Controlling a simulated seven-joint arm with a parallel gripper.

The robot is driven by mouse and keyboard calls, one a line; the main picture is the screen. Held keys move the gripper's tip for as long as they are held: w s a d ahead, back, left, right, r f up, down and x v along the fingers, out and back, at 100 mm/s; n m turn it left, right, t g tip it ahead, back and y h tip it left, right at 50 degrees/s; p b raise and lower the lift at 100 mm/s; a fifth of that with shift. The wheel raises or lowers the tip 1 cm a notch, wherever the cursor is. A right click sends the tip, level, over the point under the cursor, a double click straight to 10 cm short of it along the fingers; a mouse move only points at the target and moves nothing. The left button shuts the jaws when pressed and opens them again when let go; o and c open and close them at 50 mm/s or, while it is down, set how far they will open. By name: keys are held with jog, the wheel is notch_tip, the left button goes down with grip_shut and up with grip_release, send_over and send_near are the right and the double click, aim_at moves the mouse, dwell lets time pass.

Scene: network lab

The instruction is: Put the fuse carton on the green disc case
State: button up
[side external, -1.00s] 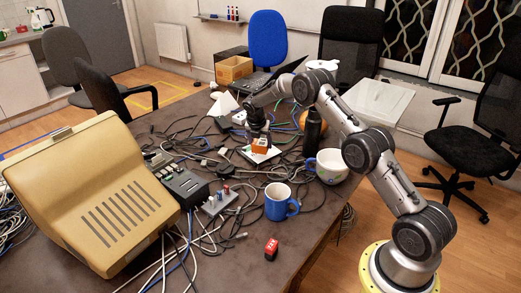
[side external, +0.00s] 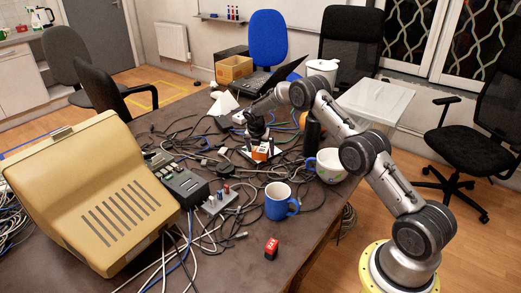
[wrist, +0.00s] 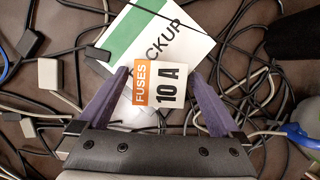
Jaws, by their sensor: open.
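The fuse carton (wrist: 160,84), orange and white and marked "FUSES 10 A", lies over the lower part of the green disc case (wrist: 143,25), a flat white case with a green band and the word "BACKUP". In the side view the carton (side external: 261,153) appears to rest on the case, which is mostly hidden behind it and the fingers. My gripper (wrist: 162,100) is open, with one finger on each side of the carton and visible gaps between. The wrist view does not show how far the fingertips are above the case.
Loose cables surround the case. A blue mug (side external: 279,203), a white cup (side external: 329,168) and a dark bottle (side external: 312,132) stand on the table to the right. A beige monitor (side external: 90,195) fills the left.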

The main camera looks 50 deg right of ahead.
jog(key=s+a+r+m, duration=0.1)
jog(key=s+a+r, duration=0.15)
jog(key=r, duration=0.45)
jog(key=s+a+r+m, duration=0.2)
jog(key=a+r, duration=0.2)
jog(key=r, duration=0.3)
jog(key=s+a+r+m, duration=0.1)
jog(key=s+a+r, duration=0.15)
jog(key=r, duration=0.55)
jog(key=s+a+r+m+t+y, duration=0.2)
jog(key=s+a+r+m, duration=0.6)
jog(key=s, duration=0.4)
jog(key=s+a+m+t+y, duration=0.1)
jog(key=s+a+m, duration=0.4)
jog(key=s, duration=0.6)
jog(key=s+a+m+y, duration=0.1)
jog(key=s+a+m, duration=0.4)
jog(key=s, duration=0.7)
jog(key=shift+s+f+m+t, duration=0.3)
jog(key=shift+f+t, duration=0.1)
